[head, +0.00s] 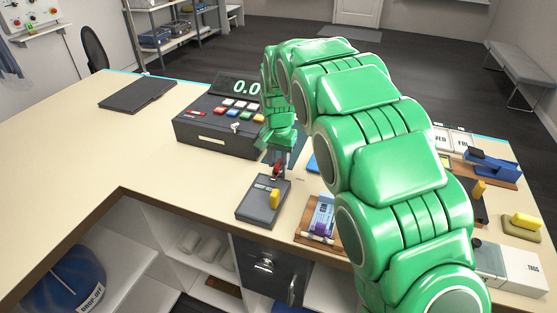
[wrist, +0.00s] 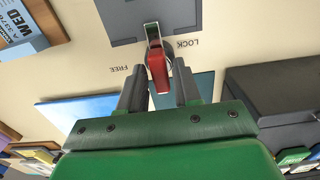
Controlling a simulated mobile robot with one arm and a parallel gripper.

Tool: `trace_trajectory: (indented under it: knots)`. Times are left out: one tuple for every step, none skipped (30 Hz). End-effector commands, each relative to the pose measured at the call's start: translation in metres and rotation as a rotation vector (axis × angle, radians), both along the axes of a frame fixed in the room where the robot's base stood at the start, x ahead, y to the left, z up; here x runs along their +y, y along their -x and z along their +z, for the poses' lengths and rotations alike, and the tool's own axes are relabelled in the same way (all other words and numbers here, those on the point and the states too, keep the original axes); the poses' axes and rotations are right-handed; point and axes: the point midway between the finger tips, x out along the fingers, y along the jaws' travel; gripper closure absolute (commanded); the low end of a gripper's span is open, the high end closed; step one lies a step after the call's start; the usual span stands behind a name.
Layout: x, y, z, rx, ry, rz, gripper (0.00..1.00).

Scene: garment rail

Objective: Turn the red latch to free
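The red latch (wrist: 158,68) has a pale metal pivot end by a grey plate (wrist: 122,22). Its red part points toward my gripper, between the printed words FREE on the left and LOCK on the right. My gripper (wrist: 160,80) is open, with one finger on each side of the latch. Small gaps seem to show beside it; I cannot tell whether either fingertip touches. In the head view the red latch (head: 277,168) shows as a small red spot just below my gripper (head: 276,150), behind a grey box (head: 258,205) with a yellow handle.
A dark cash register (head: 215,132) with coloured keys stands left of my gripper. A wooden board with a ticket (head: 322,212) lies to the right, partly behind my arm. A blue flat item (wrist: 80,110) lies near the latch. The counter's left part is clear around a dark folder (head: 138,94).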

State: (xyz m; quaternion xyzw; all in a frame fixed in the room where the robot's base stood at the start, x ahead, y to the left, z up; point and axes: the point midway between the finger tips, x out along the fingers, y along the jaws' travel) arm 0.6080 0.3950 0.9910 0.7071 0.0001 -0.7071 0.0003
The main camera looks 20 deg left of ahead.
Motion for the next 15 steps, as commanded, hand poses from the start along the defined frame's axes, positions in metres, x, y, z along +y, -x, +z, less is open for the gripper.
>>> trace_trajectory:
  knots:
    - [0.0,0.0,0.0,0.0,0.0,0.0,0.75]
    - [0.0,0.0,0.0,0.0,0.0,0.0,0.8]
    - [-0.0001,0.0,0.0,0.0,0.0,0.0,0.86]
    - [0.0,0.0,0.0001,0.0,0.0,0.0,0.91]
    - [0.0001,0.0,0.0001,0.0,0.0,0.0,0.95]
    - [0.0001,0.0,0.0001,0.0,0.0,0.0,1.0]
    - [0.0001,0.0,0.0001,0.0,0.0,0.0,1.0]
    - [0.0001,0.0,0.0001,0.0,0.0,0.0,1.0]
    - [0.0001,0.0,0.0001,0.0,0.0,0.0,1.0]
    - [0.0001,-0.0001,0.0001,0.0,0.0,0.0,1.0]
    - [0.0002,-0.0001,0.0001,0.0,-0.001,0.001,1.0]
    - [0.0002,-0.0001,0.0001,0.0,-0.001,0.004,1.0]
    - [0.0002,-0.0001,0.0001,0.0,-0.001,0.007,1.0]
    - [0.0002,-0.0001,0.0001,0.0,-0.001,0.011,1.0]
    - [0.0002,-0.0001,0.0001,0.0,-0.001,0.018,1.0]
